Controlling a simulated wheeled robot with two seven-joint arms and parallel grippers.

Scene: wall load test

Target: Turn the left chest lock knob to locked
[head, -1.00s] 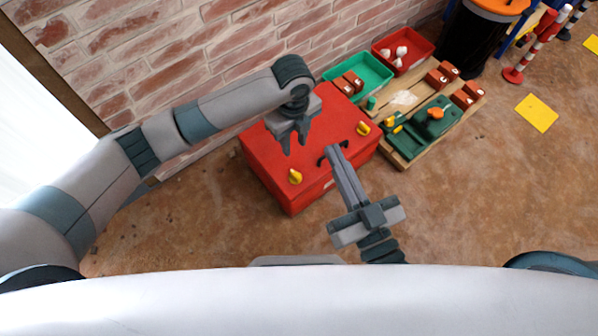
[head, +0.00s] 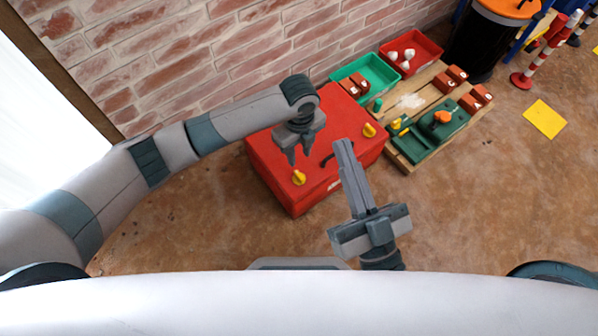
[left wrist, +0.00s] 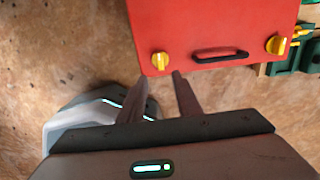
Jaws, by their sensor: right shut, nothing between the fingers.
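The red chest (head: 285,150) stands on the floor against the brick wall. Its left yellow lock knob (head: 299,178) is on the front left, also in the left wrist view (left wrist: 160,60). A second yellow knob (head: 369,130) is at the right, with a dark handle (left wrist: 222,55) between them. My left gripper (head: 301,158) is open and empty, its fingertips above the chest, just behind the left knob in the head view. In the left wrist view the fingertips (left wrist: 161,80) appear just below the knob, apart from it.
Right of the chest is a wooden pallet (head: 408,163) with a green fixture (head: 447,126) and brown blocks. Green (head: 372,72) and red (head: 426,46) bins stand behind. A black barrel (head: 486,38) is further back. The floor at right is mostly clear, with a yellow sheet (head: 545,118).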

